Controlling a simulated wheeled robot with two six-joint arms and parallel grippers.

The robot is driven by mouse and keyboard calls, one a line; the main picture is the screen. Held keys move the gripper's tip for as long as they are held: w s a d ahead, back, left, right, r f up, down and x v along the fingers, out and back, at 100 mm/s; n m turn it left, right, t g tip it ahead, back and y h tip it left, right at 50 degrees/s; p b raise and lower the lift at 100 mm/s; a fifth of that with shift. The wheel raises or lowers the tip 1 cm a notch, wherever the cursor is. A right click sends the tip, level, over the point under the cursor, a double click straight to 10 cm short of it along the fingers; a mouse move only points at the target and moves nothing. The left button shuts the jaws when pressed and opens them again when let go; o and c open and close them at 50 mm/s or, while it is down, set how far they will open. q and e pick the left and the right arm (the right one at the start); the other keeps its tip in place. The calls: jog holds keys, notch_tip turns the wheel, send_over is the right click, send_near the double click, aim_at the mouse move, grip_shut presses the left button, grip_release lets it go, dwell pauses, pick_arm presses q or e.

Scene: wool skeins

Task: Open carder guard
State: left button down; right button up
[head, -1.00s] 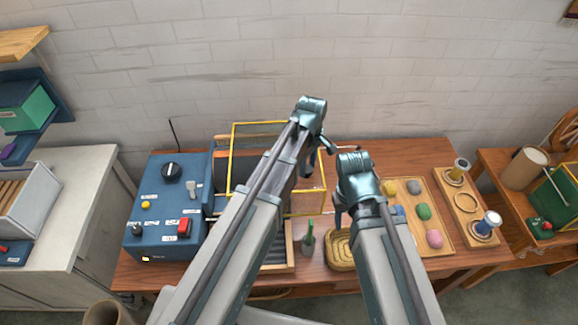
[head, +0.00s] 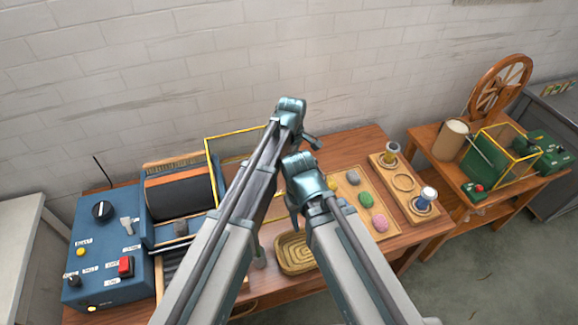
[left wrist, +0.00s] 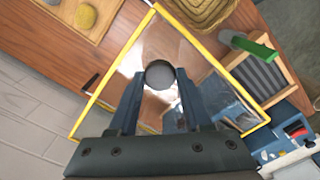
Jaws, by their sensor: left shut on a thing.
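The carder is a blue machine (head: 105,250) with a dark drum (head: 180,190) at the left of the wooden table. Its guard is a clear pane in a yellow frame (head: 209,163). It stands raised to the right of the drum, partly hidden behind my left arm, and the drum shows uncovered. In the left wrist view the guard's yellow frame (left wrist: 109,76) surrounds my fingers. My left gripper (left wrist: 159,74) is shut on a round grey knob at the guard. My right gripper (head: 293,212) hangs above the table near the oval basket; its fingers are mostly hidden.
An oval basket (head: 294,254) sits at the table's front. A wooden tray (head: 381,228) with colored wool balls and a board (head: 375,162) with spools lie to the right. A second table with a spinning wheel (head: 500,88) stands further right.

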pick_arm(q)
jog(key=shift+c, duration=1.7)
grip_release()
jog(key=shift+r, duration=0.15)
notch_tip(320, 180, up, 14)
jog(key=p, duration=1.4)
jog(key=shift+f, duration=0.2)
